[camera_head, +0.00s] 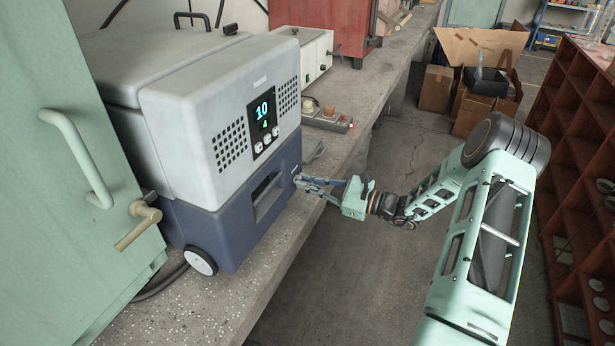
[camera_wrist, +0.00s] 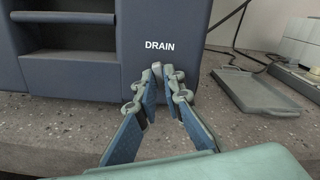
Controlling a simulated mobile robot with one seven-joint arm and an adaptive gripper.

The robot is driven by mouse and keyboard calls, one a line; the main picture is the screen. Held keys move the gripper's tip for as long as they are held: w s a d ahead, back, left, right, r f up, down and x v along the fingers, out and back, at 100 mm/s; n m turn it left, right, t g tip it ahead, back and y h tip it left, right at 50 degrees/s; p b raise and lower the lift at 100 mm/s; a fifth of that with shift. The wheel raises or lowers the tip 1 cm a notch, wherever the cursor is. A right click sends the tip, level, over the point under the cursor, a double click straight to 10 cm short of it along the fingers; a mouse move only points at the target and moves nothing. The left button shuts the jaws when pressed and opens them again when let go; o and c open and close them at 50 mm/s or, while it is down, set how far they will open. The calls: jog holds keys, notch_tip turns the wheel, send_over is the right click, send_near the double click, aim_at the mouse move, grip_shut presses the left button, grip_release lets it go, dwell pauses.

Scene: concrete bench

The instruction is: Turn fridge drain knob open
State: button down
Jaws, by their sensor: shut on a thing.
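The portable fridge (camera_head: 215,110) stands on the concrete bench, with a light grey upper part, a dark blue lower part and a lit display. In the wrist view its blue front (camera_wrist: 175,20) carries the white word DRAIN. My gripper (camera_head: 301,181) is at the right lower corner of the fridge front. In the wrist view my gripper (camera_wrist: 158,72) has its fingertips close together just below the word DRAIN, shut on the drain knob.
A grey tray (camera_wrist: 258,92) lies on the bench right of the fridge. A power strip (camera_head: 328,121) and a white box-shaped device (camera_head: 312,55) stand farther back. A green door (camera_head: 60,170) is at left. Cardboard boxes (camera_head: 437,88) and a red-brown shelf (camera_head: 580,150) stand beyond the floor.

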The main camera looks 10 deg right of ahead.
jog(key=shift+m+p, duration=1)
jog(key=shift+m, duration=0.9)
jog(key=c, duration=2)
grip_release()
jog(key=shift+c, duration=0.2)
jog(key=v, duration=1.2)
